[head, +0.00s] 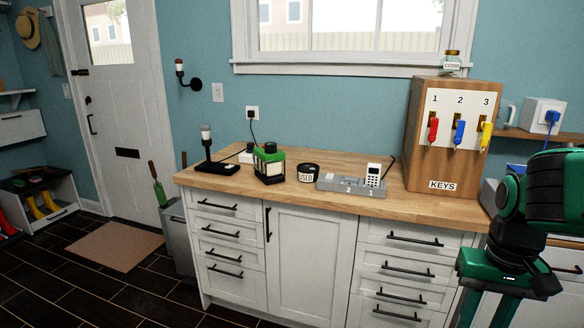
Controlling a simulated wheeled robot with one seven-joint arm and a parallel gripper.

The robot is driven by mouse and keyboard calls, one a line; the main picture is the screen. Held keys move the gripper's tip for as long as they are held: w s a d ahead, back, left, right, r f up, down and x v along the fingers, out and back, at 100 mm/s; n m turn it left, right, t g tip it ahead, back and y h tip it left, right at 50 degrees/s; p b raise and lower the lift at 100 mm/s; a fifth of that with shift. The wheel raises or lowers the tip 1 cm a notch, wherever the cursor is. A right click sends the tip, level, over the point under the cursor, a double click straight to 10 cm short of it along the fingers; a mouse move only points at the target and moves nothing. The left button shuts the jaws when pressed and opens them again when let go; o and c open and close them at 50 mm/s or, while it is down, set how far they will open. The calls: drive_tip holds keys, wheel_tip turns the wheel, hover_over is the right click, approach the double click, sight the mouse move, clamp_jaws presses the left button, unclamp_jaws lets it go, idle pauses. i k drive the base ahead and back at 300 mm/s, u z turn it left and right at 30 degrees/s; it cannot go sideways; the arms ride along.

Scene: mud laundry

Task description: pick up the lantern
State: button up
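The lantern (269,164) is a small boxy lamp with a green and black body and pale panels. It stands upright on the wooden counter (330,201), left of the middle. My arm (512,235), green and black, hangs at the right of the head view, well apart from the lantern. Its lower end runs out of the bottom of the picture. I cannot make out the fingertips or whether my gripper holds anything.
A black-based lamp (216,166) stands left of the lantern and a dark round tin (308,172) right of it. A grey numbered dock (342,184) holds a white handset (373,175). A tall wooden key box (448,166) stands at the right. The counter's front strip is clear.

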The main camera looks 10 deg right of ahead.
sight(268, 170)
drive_tip(key=z, duration=0.05)
drive_tip(key=i, duration=1)
drive_tip(key=u, duration=0.05)
